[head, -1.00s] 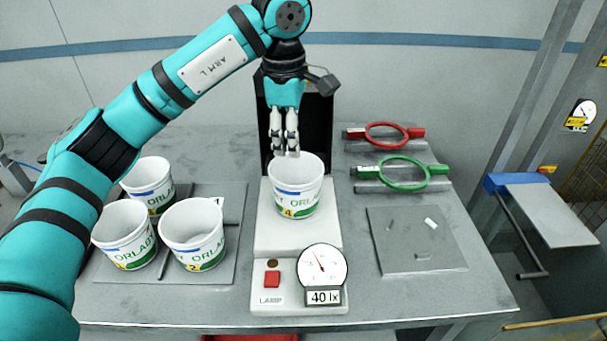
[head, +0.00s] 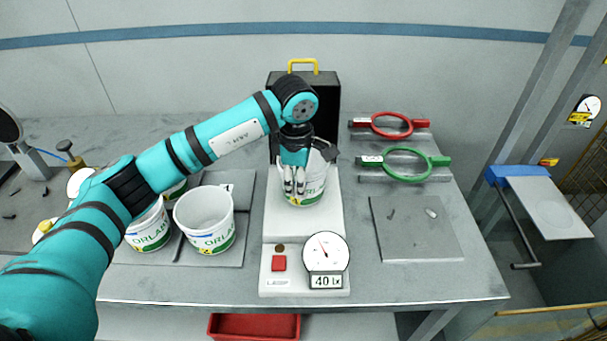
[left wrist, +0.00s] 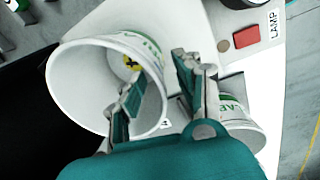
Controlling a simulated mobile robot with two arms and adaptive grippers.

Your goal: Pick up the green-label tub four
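The green-label tub four (head: 317,184), a white tub with green lettering, stands upright on the white lamp stand (head: 305,226). My left gripper (head: 294,190) is down at its near side, with its fingers in front of part of the tub. The fingers of my left gripper (left wrist: 160,78) are apart, one over the mouth and one beside the wall. I cannot tell whether they touch it. My right gripper is not in view.
Other white tubs (head: 205,222) stand on a grey mat at left, partly behind my arm. A black case (head: 328,95) with a yellow handle stands behind the lamp stand. Red (head: 391,125) and green (head: 405,165) ring tools lie at right. A grey plate (head: 415,235) lies nearer.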

